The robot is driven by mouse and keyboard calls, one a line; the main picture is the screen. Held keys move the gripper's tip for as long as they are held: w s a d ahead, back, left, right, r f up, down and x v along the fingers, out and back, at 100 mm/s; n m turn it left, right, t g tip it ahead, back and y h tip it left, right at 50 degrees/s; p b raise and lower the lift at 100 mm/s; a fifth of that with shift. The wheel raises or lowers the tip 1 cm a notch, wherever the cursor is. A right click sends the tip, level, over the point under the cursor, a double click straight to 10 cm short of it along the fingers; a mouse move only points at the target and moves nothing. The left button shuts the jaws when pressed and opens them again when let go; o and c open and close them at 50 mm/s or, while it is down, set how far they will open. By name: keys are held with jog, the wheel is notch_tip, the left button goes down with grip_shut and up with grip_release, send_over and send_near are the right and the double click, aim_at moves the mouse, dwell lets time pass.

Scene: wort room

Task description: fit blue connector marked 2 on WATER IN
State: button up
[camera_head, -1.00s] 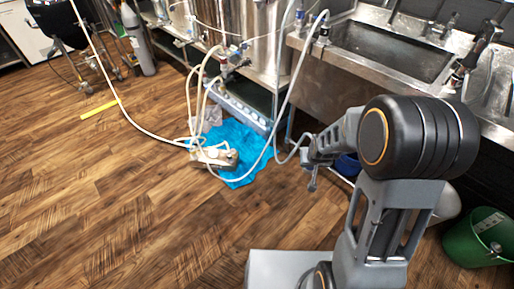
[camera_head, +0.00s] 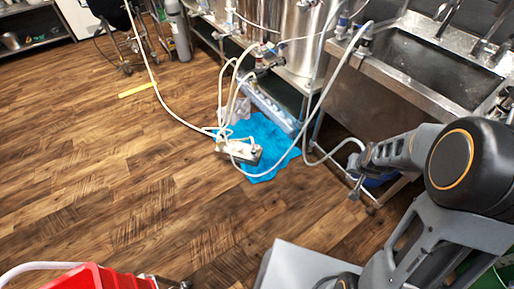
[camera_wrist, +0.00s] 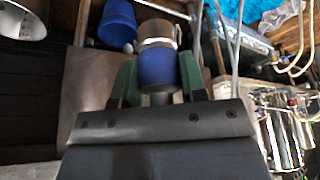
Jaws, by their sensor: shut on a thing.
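My gripper (camera_wrist: 158,82) is shut on a connector (camera_wrist: 157,66) with a blue band and a metal collar, seen in the wrist view. No number can be read on it. In the head view my gripper (camera_head: 357,180) is at the right of the blue cloth, below the sink, with a white hose running to it. A small metal unit (camera_head: 236,151) with several white hoses lies at the blue cloth. I cannot read a WATER IN label or tell which port bears it.
The blue cloth (camera_head: 266,138) lies on the wooden floor before a low rack (camera_head: 269,108) and steel vessels (camera_head: 292,40). A sink (camera_head: 428,59) stands at the right. A red container (camera_head: 84,279) is at the lower left.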

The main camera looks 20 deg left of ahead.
jog(key=shift+r, duration=0.15)
jog(key=p+v, duration=0.2)
jog(key=p, duration=0.2)
jog(key=p+v, duration=0.2)
jog(key=p, duration=0.2)
jog(key=w+p+v, duration=0.1)
jog(key=p+v, duration=0.1)
jog(key=p, duration=0.2)
jog(key=shift+w+r, duration=0.1)
jog(key=shift+r, duration=0.15)
jog(key=p+v, duration=0.2)
jog(key=p, duration=0.3)
jog(key=shift+r+p, duration=0.35)
jog(key=shift+p, duration=0.05)
